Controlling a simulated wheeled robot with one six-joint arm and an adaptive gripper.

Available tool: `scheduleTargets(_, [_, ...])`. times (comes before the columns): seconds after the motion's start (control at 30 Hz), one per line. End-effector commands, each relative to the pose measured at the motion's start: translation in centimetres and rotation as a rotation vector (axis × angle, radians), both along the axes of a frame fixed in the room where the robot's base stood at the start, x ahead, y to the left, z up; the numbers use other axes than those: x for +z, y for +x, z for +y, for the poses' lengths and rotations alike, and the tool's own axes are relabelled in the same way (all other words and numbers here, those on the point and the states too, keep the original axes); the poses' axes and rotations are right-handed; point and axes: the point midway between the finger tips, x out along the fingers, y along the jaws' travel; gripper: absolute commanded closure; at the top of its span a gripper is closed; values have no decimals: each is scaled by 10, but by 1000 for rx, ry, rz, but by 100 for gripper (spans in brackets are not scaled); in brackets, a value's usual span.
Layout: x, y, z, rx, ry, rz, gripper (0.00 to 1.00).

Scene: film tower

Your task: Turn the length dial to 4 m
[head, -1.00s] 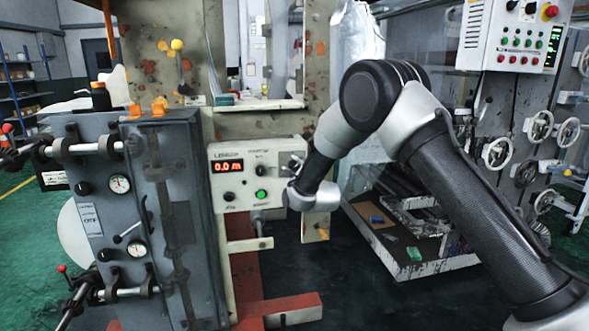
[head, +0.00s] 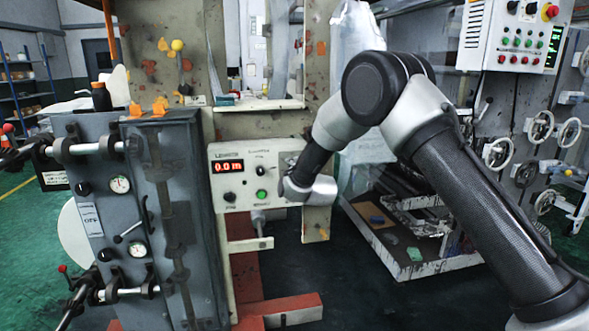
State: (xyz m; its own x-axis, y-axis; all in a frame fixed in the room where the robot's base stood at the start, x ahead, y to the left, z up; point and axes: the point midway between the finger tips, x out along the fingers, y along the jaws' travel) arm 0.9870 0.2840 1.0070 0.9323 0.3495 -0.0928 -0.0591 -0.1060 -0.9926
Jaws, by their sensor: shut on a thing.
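The cream control panel (head: 230,160) is fixed at the middle of the machine in the head view. Its red display (head: 228,166) reads 0.0 m. A black knob (head: 230,197) sits below the display, another black knob (head: 261,171) sits to its right, and a green button (head: 261,195) is under that one. My gripper (head: 288,163) is at the right end of the panel, small and partly covered by my wrist. It is shut on the length dial, which is mostly hidden behind it; its pointer and marks cannot be read.
A grey cabinet (head: 180,220) with gauges and levers stands close left of the panel. A shelf (head: 260,105) juts out above it. A low cart (head: 410,265) stands behind my arm at right, below a white button box (head: 515,35).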

Motion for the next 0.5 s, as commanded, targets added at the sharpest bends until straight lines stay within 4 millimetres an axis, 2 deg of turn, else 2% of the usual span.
scheduleTargets(0.5, [-2, -1, 2, 2, -469, -132, 91])
